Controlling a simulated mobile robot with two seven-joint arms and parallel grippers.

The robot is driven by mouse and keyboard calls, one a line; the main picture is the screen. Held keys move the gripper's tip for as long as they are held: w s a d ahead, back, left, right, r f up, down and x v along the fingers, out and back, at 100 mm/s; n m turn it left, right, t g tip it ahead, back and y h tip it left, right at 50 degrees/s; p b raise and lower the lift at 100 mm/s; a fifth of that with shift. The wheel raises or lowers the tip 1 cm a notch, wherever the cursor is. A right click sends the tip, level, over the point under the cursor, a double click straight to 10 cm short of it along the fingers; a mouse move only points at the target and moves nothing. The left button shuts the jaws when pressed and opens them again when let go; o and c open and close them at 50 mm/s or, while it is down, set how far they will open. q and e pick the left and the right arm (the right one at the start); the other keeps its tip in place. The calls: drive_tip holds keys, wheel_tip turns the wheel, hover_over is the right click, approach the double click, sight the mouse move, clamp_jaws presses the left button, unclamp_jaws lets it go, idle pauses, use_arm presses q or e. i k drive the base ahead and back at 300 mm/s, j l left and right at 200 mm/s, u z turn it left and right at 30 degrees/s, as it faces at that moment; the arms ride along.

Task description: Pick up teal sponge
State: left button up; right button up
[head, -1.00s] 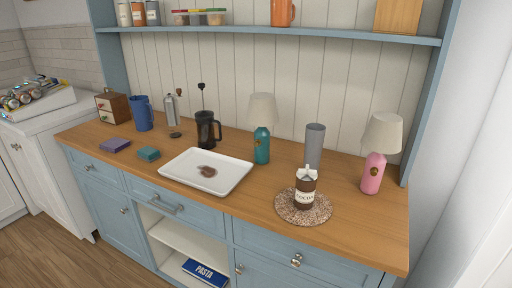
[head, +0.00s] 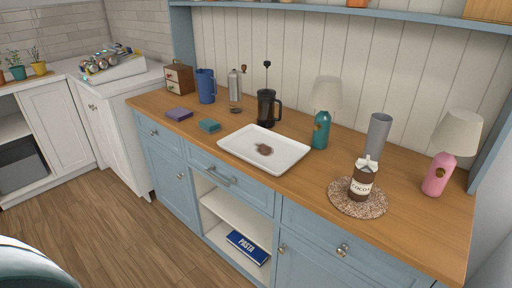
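The teal sponge (head: 209,125) lies flat on the wooden counter, near the front edge. It is just left of the white tray (head: 231,143) and right of a purple sponge (head: 179,114). Nothing covers it. Neither of my grippers shows in the head view. A rounded pale and dark part at the bottom left corner seems to be part of my own body.
Behind the sponge stand a blue pitcher (head: 206,86), a metal grinder (head: 236,84) and a black French press (head: 268,108). A teal lamp (head: 321,130) and a cocoa jar (head: 362,178) stand to the right. The wooden floor (head: 120,215) in front is clear.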

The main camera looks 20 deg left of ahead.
sight(210, 126)
drive_tip(key=i+j+z, duration=0.2)
drive_tip(key=j+z, duration=0.2)
drive_tip(key=j, duration=1.05)
drive_tip(key=j+z, duration=0.45)
drive_tip(key=j, duration=0.95)
